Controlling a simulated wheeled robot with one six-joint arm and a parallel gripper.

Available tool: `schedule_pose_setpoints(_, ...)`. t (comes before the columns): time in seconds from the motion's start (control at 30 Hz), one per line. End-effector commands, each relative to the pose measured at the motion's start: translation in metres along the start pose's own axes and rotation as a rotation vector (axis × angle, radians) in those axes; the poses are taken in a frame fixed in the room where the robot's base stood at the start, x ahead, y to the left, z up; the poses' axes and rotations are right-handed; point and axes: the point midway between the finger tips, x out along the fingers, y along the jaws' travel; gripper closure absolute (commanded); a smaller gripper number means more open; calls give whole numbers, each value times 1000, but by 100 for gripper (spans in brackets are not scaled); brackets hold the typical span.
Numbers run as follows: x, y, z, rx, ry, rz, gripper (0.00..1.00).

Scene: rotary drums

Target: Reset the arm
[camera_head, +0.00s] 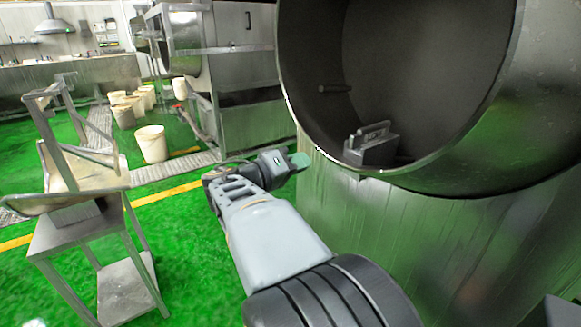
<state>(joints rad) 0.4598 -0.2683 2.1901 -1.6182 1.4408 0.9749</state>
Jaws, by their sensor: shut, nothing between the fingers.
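My arm reaches up from the bottom of the head view. My gripper (299,160) is at its end, with a greenish tip, just left of the lower rim of a large metal drum (450,178). The fingers are small in the picture; they appear closed with nothing held. The gripper is outside the drum opening, in front of the metal panel below it. I cannot tell whether it touches the drum or panel.
A grey block with a handle (374,147) sits inside the drum near its lower rim. A metal stand with a tray (85,235) is at the left. Several white buckets (152,144) stand behind it. Green floor (188,225) lies open between the stand and my arm.

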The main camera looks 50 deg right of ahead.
Motion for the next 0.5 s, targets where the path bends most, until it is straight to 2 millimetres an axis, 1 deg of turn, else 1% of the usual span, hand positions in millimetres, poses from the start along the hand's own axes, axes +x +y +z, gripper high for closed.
schedule_pose_setpoints(0.03, -7, -1, -1, 0, 3, -2, 100)
schedule_pose_setpoints(0.1, -14, -1, -1, 0, 3, -1, 100)
schedule_pose_setpoints(0.2, -20, 0, -1, 0, 2, -1, 100)
schedule_pose_setpoints(0.5, -24, 0, 0, -15, 0, 0, 100)
